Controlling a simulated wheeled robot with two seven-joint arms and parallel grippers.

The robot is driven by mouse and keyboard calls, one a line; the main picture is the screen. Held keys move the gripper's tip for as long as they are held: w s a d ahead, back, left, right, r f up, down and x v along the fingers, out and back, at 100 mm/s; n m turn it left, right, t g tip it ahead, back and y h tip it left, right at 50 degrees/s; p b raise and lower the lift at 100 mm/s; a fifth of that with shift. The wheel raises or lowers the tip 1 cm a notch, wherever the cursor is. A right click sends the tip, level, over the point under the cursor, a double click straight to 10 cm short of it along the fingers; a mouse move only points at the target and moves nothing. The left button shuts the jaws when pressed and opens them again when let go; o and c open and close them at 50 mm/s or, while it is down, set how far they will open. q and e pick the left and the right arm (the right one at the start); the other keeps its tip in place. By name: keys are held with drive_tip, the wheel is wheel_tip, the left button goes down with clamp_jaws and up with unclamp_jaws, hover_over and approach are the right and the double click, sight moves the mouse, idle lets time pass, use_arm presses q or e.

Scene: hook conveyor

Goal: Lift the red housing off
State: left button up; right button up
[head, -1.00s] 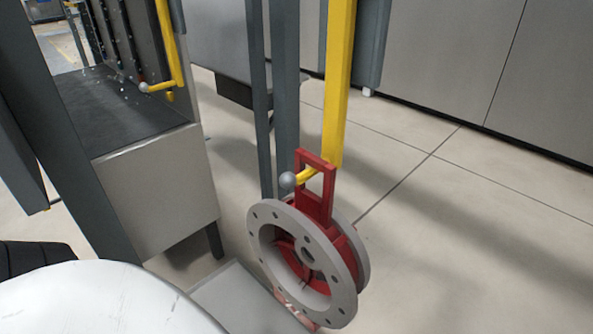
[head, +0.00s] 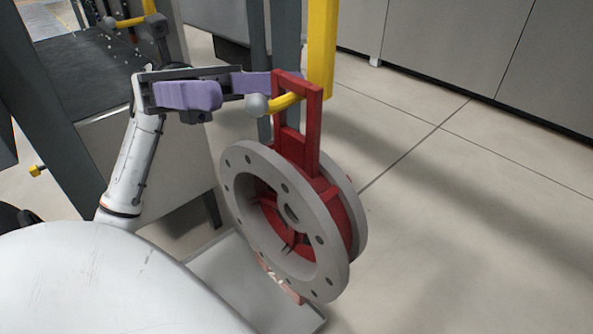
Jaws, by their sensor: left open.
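The red housing (head: 297,147) hangs upright from a yellow hook (head: 285,102) with a grey ball at its tip. The hook passes through the housing's rectangular top frame. Grey round flanges (head: 236,190) with bolt holes sit on both sides of its lower red body. My left gripper (head: 238,90) is open at the left of the top frame, level with the hook. One purple-padded finger is nearer the camera; the other reaches close to the frame's upper left, and I cannot tell whether it touches. My right gripper is not in view.
A pale grey tray or platform (head: 215,275) lies below the housing. A dark-topped bench (head: 90,95) with another yellow hook (head: 130,20) stands at upper left. Grey posts (head: 286,45) rise behind the housing. The floor to the right is clear up to grey cabinets (head: 440,45).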

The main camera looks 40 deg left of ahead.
sight(293, 163)
use_arm(q)
drive_tip(key=s+d+f+m+y, duration=0.2)
drive_tip(key=s+d+m+y, duration=0.1)
drive_tip(key=shift+s+d+f+p, duration=0.15)
drive_tip(key=shift+d+f+p, duration=0.15)
drive_tip(key=shift+f, duration=0.05)
drive_tip(key=shift+d+g, duration=0.4)
drive_tip(key=shift+d, duration=0.2)
drive_tip(key=d, duration=0.2)
drive_tip(key=d+p, duration=0.1)
drive_tip(key=shift+w+d, duration=0.2)
drive_tip(key=shift+d, duration=0.55)
clamp_jaws()
drive_tip(key=shift+r, duration=0.1)
